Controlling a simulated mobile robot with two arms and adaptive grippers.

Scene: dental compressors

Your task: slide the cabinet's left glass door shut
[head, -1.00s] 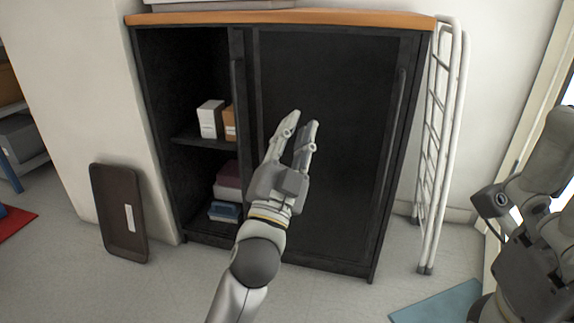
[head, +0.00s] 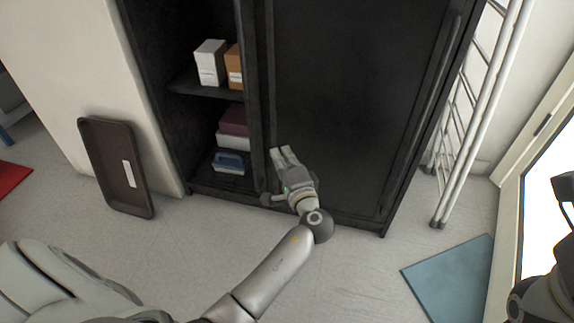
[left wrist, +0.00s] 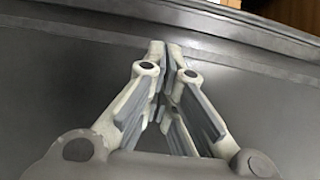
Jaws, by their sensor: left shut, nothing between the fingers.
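The black cabinet (head: 350,95) stands ahead, its left bay open and its right part covered by dark panels. The left door's upright edge (head: 257,100) seems to stand near the middle, right of the open bay, with the door pushed to the right. My left gripper (head: 284,152) is shut and empty, low in front of the dark panel, just right of that edge. Whether it touches is unclear. In the left wrist view its fingertips (left wrist: 166,48) meet before a dark surface with a long raised ledge. My right gripper cannot be made out.
White and orange boxes (head: 210,62) and a blue item (head: 229,162) sit on the bay's shelves. A dark tray (head: 115,165) leans on the wall at left. A white rack (head: 470,130) stands at right, near a blue mat (head: 450,280).

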